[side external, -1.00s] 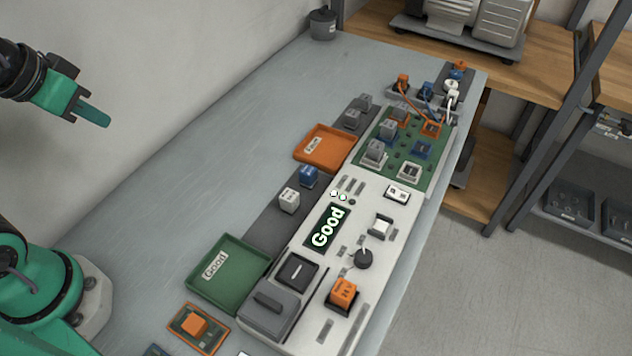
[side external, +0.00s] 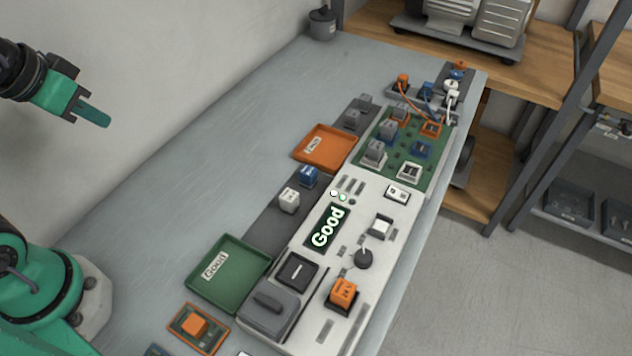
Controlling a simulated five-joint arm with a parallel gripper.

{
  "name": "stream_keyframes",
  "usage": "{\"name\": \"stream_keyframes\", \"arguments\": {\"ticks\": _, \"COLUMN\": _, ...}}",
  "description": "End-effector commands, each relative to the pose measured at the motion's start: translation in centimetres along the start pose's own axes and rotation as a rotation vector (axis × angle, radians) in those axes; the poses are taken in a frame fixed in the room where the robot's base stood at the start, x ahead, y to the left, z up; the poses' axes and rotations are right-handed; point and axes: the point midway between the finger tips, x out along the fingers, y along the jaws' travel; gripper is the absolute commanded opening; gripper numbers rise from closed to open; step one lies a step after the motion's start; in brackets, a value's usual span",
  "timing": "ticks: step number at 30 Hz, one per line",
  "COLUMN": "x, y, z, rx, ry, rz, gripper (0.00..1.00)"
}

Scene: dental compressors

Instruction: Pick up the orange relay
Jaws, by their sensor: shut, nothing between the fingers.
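The orange relay (side external: 343,293) sits upright in a dark socket at the near end of the white test panel (side external: 318,328). The panel's display (side external: 327,228) reads "Good" in light letters. My gripper (side external: 95,115) is at the upper left, high above the bench and far from the relay. Its green fingers are together with nothing between them.
A green tray (side external: 236,291) labelled "Good" lies left of the panel. An orange tray (side external: 316,160) lies farther back. White (side external: 289,200) and blue (side external: 309,176) relays stand on a dark strip. A green board (side external: 424,175) holds several relays. The bench's left middle is clear.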

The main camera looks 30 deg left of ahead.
Motion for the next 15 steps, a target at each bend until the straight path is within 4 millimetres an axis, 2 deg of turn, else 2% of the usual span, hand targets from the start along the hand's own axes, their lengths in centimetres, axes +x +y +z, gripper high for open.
{"name": "stream_keyframes", "arguments": {"ticks": 10, "x": 0.0, "y": 0.0, "z": 0.0, "rx": 0.0, "ry": 0.0, "rz": 0.0, "gripper": 0.0}}
{"name": "stream_keyframes", "arguments": {"ticks": 15, "x": 0.0, "y": 0.0, "z": 0.0, "rx": 0.0, "ry": 0.0, "rz": 0.0, "gripper": 0.33}}
